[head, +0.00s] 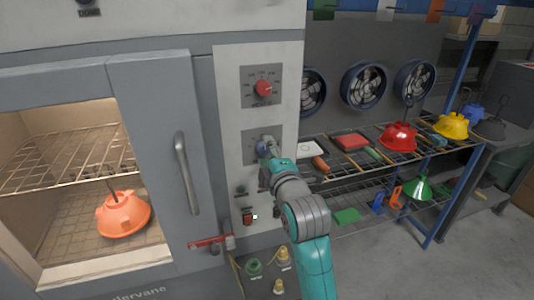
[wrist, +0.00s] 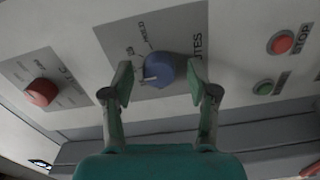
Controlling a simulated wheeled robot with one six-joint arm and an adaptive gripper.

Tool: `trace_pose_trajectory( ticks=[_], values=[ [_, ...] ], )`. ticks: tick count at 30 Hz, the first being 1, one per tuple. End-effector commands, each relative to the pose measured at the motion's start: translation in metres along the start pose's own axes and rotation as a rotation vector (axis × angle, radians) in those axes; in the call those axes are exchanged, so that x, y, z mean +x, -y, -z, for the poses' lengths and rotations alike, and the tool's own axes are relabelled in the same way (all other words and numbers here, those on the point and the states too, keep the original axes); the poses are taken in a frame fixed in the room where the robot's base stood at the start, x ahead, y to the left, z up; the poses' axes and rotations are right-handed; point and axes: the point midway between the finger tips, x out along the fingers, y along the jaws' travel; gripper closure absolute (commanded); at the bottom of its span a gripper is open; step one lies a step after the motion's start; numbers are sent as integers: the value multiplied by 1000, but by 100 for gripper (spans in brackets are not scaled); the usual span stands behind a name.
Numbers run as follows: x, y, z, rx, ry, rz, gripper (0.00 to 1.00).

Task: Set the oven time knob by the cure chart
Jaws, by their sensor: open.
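The blue time knob (wrist: 168,73) sits on a grey dial plate (wrist: 135,40) on the oven's control panel. Its white pointer mark faces the lower left in the wrist view. My gripper (wrist: 160,88) is open, with one finger on each side of the blue knob and a gap on both sides. In the head view my gripper (head: 268,150) is in front of the lower dial and covers most of it. The red knob (head: 263,88) is on the upper dial plate; it also shows in the wrist view (wrist: 41,92). No cure chart can be made out.
Red stop (wrist: 281,42) and green (wrist: 263,87) buttons sit beside the knob. The oven door handle (head: 187,172) and a red lever (head: 210,241) stick out at left. An orange hood (head: 123,216) is inside the oven. A wire rack (head: 375,160) with several hoods stands at right.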

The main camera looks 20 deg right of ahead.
Motion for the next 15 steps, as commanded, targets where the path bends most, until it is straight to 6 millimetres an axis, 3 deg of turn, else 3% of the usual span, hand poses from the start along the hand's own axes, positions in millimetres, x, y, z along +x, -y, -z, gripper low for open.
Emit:
trace_pose_trajectory(
  ticks=[7, 15],
  values=[
    [-16, 0, 0, 0, 0, -1, 41],
    [-69, 1, 0, 0, 0, 0, 41]
  ],
)
